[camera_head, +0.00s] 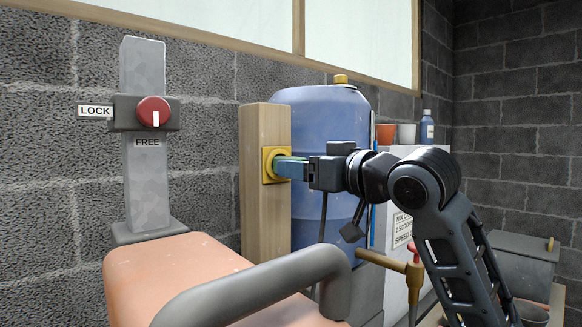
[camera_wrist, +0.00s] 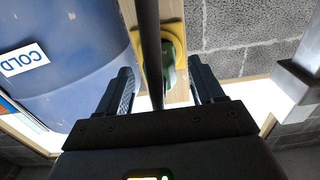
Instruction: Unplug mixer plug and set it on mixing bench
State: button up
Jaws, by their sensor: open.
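The mixer plug (camera_wrist: 169,76) is green and sits in a yellow socket (camera_head: 267,166) on a wooden post (camera_head: 262,215). The yellow socket plate also shows in the wrist view (camera_wrist: 178,42). A dark cable (camera_wrist: 148,35) runs across the wrist view in front of the plug. My gripper (camera_head: 291,168) is at the socket from the right, with its jaws open. In the wrist view its two fingers (camera_wrist: 160,90) stand on either side of the plug, with visible gaps. In the head view the fingers hide most of the plug.
A blue barrel (camera_head: 335,125) stands just behind the post. Pots and a bottle (camera_head: 427,127) stand on a white unit with a sign (camera_head: 402,229) at right. A lever (camera_head: 153,113) marked LOCK and FREE stands at left. A grey handle (camera_head: 250,285) crosses the front.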

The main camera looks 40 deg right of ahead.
jog(key=shift+w, duration=1.8)
jog(key=shift+p, duration=0.45)
grip_shut()
jog(key=shift+s, duration=3)
